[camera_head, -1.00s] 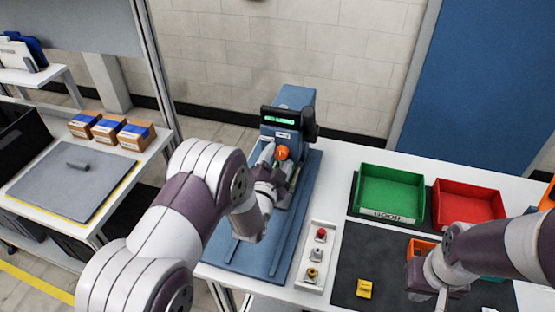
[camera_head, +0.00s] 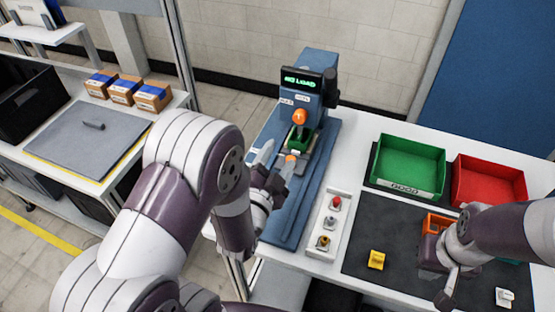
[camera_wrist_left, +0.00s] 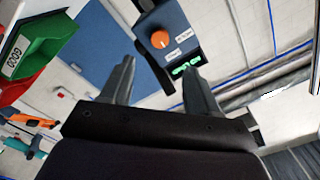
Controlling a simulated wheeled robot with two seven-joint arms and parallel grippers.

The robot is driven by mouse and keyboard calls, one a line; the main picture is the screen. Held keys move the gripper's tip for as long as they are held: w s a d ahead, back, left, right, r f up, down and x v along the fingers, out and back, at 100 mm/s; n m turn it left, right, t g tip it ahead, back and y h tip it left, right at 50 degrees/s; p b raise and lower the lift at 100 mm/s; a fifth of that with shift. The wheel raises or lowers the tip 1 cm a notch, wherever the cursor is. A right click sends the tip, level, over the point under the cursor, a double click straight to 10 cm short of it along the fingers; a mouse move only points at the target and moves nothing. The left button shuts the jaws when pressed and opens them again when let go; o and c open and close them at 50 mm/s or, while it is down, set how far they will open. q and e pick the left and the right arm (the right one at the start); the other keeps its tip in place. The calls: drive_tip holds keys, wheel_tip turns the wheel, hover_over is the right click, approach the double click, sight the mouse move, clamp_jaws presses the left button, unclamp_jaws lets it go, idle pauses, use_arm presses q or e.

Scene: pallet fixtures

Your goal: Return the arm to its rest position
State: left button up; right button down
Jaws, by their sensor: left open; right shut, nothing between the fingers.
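My left arm reaches in from the left in the head view. Its gripper (camera_head: 275,161) is open and empty, to the left and front of the blue test fixture (camera_head: 316,72). The left wrist view shows its two fingers spread (camera_wrist_left: 160,85), with the fixture's orange knob (camera_wrist_left: 160,39) beyond them. My right gripper (camera_head: 443,297) is shut with nothing in it, low over the dark mat at the right; its tips are hard to make out.
The fixture's screen (camera_head: 300,79) reads "NO LOAD". A side bench (camera_head: 110,186) stands left.

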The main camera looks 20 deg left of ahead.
idle(0.3)
use_arm(q)
drive_tip(key=s+f+n+g, duration=0.1)
drive_tip(key=f+g, duration=0.1)
drive_tip(key=f, duration=0.1)
drive_tip(key=s+f+n+g, duration=0.1)
drive_tip(key=f+g, duration=0.2)
drive_tip(key=s+f+n+g, duration=0.1)
drive_tip(key=f+n+g, duration=0.1)
drive_tip(key=f, duration=0.2)
drive_tip(key=shift+s+g, duration=0.3)
drive_tip(key=shift+g, duration=0.1)
drive_tip(key=s+n+g, duration=0.1)
drive_tip(key=s+f+g, duration=0.1)
drive_tip(key=s+g, duration=0.1)
drive_tip(key=shift+s+a+n, duration=0.1)
drive_tip(key=shift+n, duration=0.3)
drive_tip(key=s+a+r+n+g, duration=0.1)
drive_tip(key=s+r+n+g, duration=0.2)
drive_tip(key=s+r+g, duration=0.2)
drive_tip(key=shift+s+a+r+n+g+y, duration=0.2)
drive_tip(key=shift+s+r+n+g+y, duration=0.15)
drive_tip(key=shift+s+r, duration=0.7)
